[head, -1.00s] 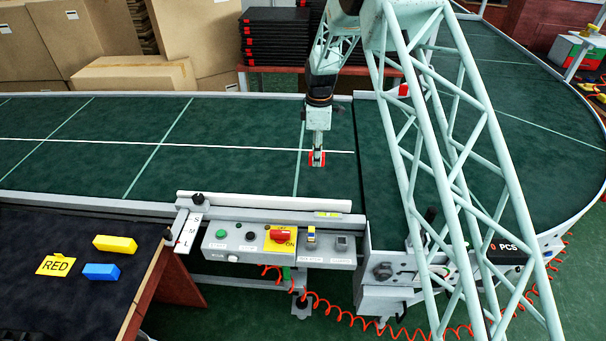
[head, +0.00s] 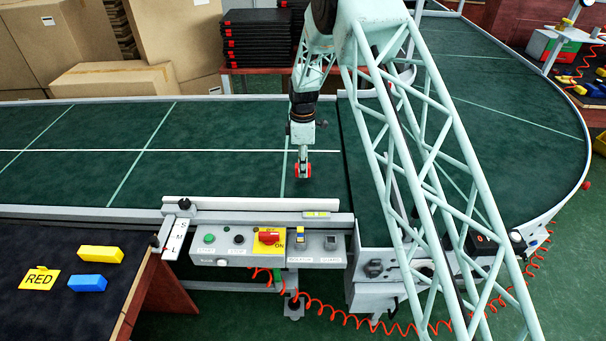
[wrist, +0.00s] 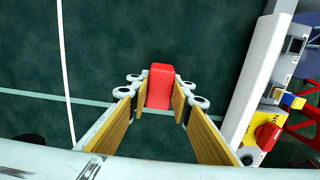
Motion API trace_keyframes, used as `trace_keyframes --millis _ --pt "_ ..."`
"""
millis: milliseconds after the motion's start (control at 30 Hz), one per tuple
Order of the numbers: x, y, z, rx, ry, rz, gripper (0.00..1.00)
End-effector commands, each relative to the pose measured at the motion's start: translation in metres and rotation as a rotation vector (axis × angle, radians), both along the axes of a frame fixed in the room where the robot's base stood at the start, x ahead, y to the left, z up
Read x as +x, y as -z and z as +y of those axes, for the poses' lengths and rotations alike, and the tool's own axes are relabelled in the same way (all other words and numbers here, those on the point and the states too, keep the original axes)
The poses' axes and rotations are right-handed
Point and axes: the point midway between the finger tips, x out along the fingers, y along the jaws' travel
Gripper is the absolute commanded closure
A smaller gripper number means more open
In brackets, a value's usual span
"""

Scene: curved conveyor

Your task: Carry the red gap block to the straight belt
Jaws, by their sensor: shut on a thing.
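The red gap block (wrist: 161,88) is between the two fingers of my gripper (wrist: 160,100) in the wrist view, with the tan finger pads on either side of it. In the head view, red parts of the block (head: 307,170) show at the tip of my gripper (head: 303,172), which points down. My gripper is shut on it. They are over the right end of the straight belt (head: 215,180), just right of a pale cross line. I cannot tell whether the block touches the belt surface.
A narrow gap separates the straight belt from the curved belt (head: 480,110). A white rail (head: 250,204) and a control box (head: 270,244) line the front edge.

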Motion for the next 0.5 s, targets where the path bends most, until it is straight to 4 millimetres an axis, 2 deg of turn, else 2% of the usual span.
trace_keyframes --millis 200,500 --pt "0.0 0.023 0.0 0.0 0.0 0.002 0.92" --pt "0.0 0.028 0.0 0.0 0.0 0.0 0.92"
